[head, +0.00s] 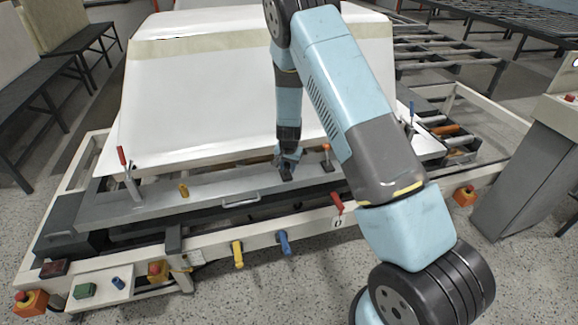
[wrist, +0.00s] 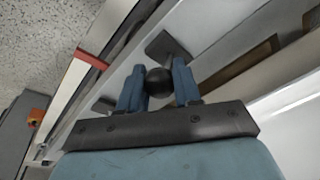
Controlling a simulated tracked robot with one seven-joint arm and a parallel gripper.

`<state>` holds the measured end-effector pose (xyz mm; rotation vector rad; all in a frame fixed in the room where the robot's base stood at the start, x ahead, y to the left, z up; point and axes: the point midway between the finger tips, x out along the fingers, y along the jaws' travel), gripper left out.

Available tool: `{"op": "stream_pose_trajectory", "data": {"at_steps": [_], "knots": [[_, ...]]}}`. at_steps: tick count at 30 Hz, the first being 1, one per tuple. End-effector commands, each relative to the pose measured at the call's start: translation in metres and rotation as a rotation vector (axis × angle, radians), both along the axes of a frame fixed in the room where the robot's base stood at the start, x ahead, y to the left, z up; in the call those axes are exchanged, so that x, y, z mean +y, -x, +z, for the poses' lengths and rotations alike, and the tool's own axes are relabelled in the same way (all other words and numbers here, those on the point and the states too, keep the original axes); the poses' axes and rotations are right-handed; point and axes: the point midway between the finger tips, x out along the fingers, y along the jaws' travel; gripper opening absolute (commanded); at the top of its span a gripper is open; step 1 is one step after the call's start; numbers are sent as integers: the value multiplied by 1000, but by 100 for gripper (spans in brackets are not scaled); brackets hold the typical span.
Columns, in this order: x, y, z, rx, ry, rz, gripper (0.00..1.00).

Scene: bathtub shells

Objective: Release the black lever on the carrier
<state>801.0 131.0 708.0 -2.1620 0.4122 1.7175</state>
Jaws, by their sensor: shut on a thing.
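The carrier (head: 150,208) is a long grey frame with a white bathtub shell (head: 210,90) on it. My gripper (head: 288,158) reaches down to the carrier's front rail, right of its middle. The black lever (head: 287,173) is at the fingertips, mostly covered by them. In the wrist view, the lever's round black knob (wrist: 158,82) sits between the two blue fingers of my gripper (wrist: 157,76). The fingers are shut on the knob.
Red-handled levers stand at the left (head: 122,156) and just right of my gripper (head: 327,150). A red handle (head: 337,203), a yellow one (head: 238,254) and a blue one (head: 285,242) stick out along the front. A grey cabinet (head: 525,165) stands at the right.

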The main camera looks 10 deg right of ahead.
Motion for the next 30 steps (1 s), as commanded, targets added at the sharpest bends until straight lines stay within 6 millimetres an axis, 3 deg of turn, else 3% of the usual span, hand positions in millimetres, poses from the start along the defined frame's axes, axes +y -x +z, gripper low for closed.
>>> {"op": "stream_pose_trajectory", "data": {"at_steps": [3,4,10,20,30], "knots": [[-1,3,-2,7,1,0,0],[-1,3,-2,8,0,0,36],[-1,1,-1,4,0,-1,55],[-1,1,3,1,0,-1,56],[0,11,52,-3,-1,-1,56]]}}
